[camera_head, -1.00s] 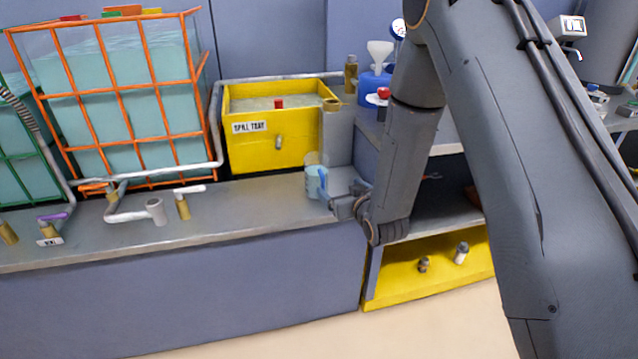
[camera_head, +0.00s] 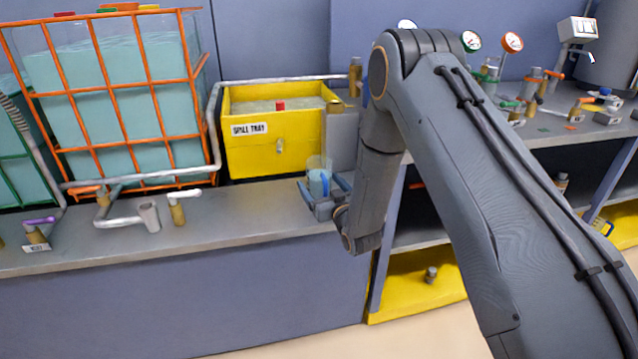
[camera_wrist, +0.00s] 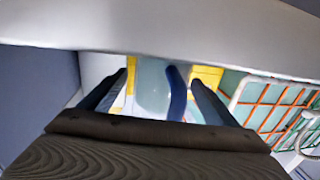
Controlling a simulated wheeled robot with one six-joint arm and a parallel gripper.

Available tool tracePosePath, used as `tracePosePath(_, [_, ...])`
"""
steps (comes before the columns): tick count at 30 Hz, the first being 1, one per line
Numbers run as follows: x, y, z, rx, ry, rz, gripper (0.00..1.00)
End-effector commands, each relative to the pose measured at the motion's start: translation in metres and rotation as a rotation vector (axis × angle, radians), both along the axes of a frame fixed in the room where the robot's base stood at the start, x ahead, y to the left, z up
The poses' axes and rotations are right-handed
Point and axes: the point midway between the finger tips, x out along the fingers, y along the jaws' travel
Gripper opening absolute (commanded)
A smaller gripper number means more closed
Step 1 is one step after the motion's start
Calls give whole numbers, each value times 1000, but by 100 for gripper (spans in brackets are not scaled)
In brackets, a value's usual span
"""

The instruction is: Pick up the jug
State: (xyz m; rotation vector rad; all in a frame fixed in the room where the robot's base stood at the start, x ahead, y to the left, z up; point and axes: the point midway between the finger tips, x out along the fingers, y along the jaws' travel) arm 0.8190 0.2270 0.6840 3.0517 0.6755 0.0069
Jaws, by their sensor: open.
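The jug (camera_head: 319,166) is a clear, pale-blue vessel with a blue handle. It stands upright on the grey counter in front of the yellow spill tray. My gripper (camera_head: 322,187) is open at the jug, at its front lower side, and hides part of it. In the wrist view the jug (camera_wrist: 152,88) and its dark blue handle (camera_wrist: 177,92) show between the two spread fingers of my gripper (camera_wrist: 160,92). The handle lies nearer the right finger. I cannot tell whether either finger touches the jug.
The yellow spill tray (camera_head: 270,158) stands behind the jug. An orange-caged tank (camera_head: 110,95) is at the left, with pipes and a brass valve (camera_head: 177,210) on the counter. Gauges (camera_head: 512,42) and valves stand at the right.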

Motion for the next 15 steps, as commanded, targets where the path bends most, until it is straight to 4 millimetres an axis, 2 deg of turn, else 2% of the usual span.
tracePosePath(9, [4, 4, 0, 0, 1, 2, 80])
tracePosePath(15, [4, 4, 0, 0, 1, 2, 47])
